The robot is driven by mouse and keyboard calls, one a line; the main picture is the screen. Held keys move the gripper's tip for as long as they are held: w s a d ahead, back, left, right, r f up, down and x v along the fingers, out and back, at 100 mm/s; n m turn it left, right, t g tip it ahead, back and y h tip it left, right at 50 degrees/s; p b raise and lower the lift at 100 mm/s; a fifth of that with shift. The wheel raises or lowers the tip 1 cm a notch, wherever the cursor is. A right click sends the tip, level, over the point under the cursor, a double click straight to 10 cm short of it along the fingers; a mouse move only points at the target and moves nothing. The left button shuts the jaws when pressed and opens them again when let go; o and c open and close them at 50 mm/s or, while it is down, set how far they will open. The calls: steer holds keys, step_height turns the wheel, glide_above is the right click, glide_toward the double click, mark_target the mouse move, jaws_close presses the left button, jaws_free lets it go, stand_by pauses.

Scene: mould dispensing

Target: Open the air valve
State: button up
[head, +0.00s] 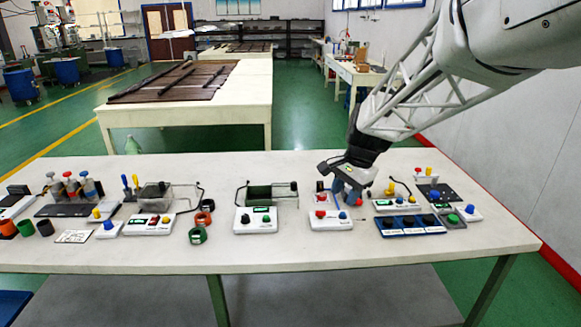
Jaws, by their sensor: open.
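My gripper (347,193) reaches down from the right over the right half of the white table (285,250). It is open, with bluish parts at its tips just behind a white control box (330,224). That box carries a red knob (320,213), a blue knob (343,215) and a small green display. I cannot tell whether the fingertips touch anything, and my gripper hides part of what lies behind the box. No part is clearly marked as the air valve. Several other boxes with coloured knobs stand on the table.
A white box with black knobs (255,220) stands left of my gripper. A blue panel (410,226) and a box with a blue knob (463,212) stand to the right. Colored rings (198,235) lie left of centre. The table's front strip is clear.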

steer(key=w+f+m+y, duration=0.1)
steer(key=w+f+m, duration=0.4)
steer(key=w, duration=0.6)
steer(key=m+y, duration=0.1)
steer(key=m, duration=0.2)
glide_toward(321, 211)
steer(key=f, duration=0.1)
steer(key=shift+w+a+f+g, duration=0.1)
steer(key=shift+w+a+g, duration=0.1)
steer(key=shift+w+g, duration=0.2)
steer(key=shift+x, duration=3.95)
steer(key=shift+a, duration=0.1)
steer(key=shift+c, duration=0.4)
jaws_close()
